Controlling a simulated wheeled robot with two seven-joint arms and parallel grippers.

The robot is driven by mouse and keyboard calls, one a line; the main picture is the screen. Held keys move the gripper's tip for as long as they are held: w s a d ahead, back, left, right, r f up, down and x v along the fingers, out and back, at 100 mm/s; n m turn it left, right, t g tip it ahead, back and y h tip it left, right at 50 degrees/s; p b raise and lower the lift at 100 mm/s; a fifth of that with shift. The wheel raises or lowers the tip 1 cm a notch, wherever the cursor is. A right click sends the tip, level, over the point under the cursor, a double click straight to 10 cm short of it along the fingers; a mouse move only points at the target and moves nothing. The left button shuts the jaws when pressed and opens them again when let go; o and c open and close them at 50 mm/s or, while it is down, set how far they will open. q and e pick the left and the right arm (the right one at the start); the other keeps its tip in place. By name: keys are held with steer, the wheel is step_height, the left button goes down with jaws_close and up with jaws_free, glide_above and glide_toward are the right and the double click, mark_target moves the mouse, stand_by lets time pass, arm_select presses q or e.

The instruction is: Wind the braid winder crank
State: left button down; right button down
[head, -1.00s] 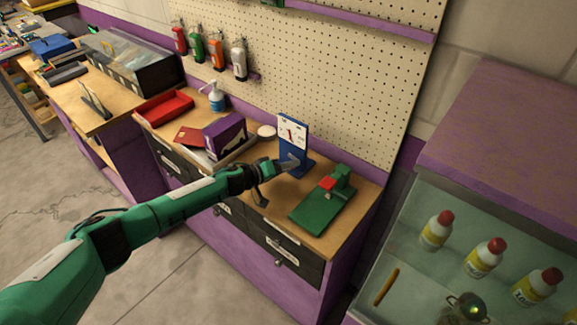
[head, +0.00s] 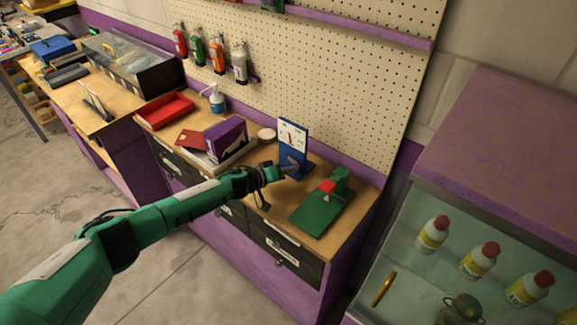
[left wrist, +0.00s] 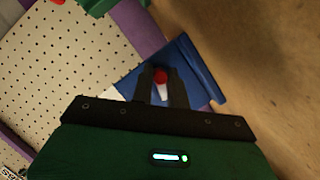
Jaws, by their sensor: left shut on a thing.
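The braid winder (head: 292,135) is a blue upright stand with a white marked face panel, on the wooden worktop. It shows in the left wrist view as a blue panel (left wrist: 191,66). My left gripper (head: 291,167) is at the front of the stand, low on it. In the left wrist view my gripper's dark fingers (left wrist: 161,84) are shut around the crank's small red knob (left wrist: 161,75), with a pale piece below it. The rest of the crank is hidden by the fingers. My right gripper is not in view.
A green plate device with a red block (head: 323,203) lies just right of the winder. A pegboard (head: 340,80) rises behind.

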arm_select(q)
steer(key=shift+m+y+p, duration=0.4)
steer(key=shift+m+p, duration=0.3)
steer(key=shift+p, duration=0.1)
steer(key=shift+w+a+f+m+t+y+p, duration=0.15)
steer(key=shift+f+m+t+y+p, duration=0.25)
steer(key=shift+m, duration=0.4)
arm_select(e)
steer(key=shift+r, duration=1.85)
arm_select(q)
steer(key=c, duration=1.4)
jaws_free()
steer(key=shift+o, duration=0.2)
